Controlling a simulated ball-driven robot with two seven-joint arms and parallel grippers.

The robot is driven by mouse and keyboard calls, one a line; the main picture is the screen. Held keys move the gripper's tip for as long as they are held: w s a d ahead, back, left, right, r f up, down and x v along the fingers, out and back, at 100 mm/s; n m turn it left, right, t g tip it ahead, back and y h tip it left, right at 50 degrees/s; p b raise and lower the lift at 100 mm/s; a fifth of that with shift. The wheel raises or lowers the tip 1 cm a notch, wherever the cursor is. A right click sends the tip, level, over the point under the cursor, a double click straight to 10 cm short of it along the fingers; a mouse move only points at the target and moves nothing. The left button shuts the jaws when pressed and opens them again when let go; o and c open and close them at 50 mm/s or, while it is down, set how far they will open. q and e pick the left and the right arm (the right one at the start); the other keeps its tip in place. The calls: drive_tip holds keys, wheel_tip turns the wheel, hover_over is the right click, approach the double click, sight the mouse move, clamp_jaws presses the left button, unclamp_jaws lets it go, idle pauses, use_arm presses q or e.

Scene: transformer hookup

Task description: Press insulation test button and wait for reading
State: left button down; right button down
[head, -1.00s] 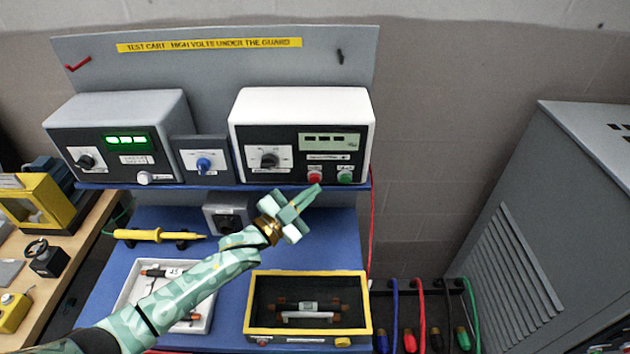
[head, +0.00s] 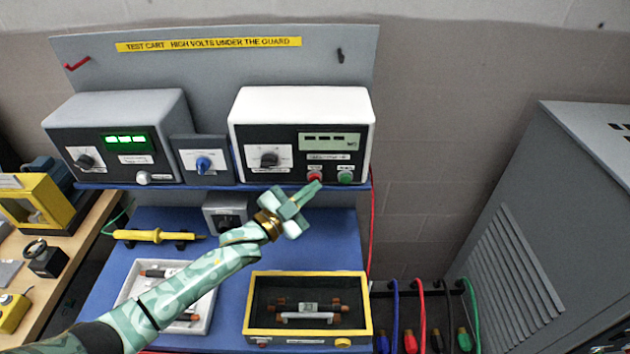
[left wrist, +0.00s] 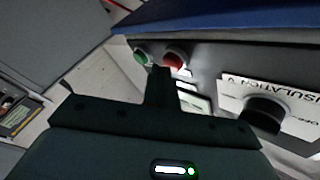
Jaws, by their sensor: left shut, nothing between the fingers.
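The insulation tester (head: 300,105) is a white-topped box with a dark front on the blue shelf. Its front has a display (head: 330,141) with dark marks too small to read, a rotary knob (head: 269,159), a red button (head: 314,175) and a green button (head: 345,177). My left gripper (head: 316,185) is shut and empty, its tip at the red button's lower edge. In the left wrist view its fingers (left wrist: 159,75) point just beside the red button (left wrist: 174,58), with the green button (left wrist: 141,57) to the left. I cannot tell whether the tip touches. My right gripper is not seen.
A second meter (head: 115,105) with a lit green display stands left, with a small blue-knob box (head: 203,160) between. Below are a yellow probe (head: 150,236), a white tray (head: 128,292) and a yellow-rimmed box (head: 253,310). A grey cabinet (head: 560,220) stands right.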

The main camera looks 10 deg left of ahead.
use_arm(q)
drive_tip(key=shift+w, duration=0.15)
drive_tip(key=shift+s+d+p, duration=0.15)
drive_tip(key=shift+s+p, duration=0.35)
drive_tip(key=shift+s, duration=0.4)
drive_tip(key=s+d+p, duration=0.1)
drive_tip(key=s+p, duration=0.2)
drive_tip(key=s, duration=0.3)
idle(0.8)
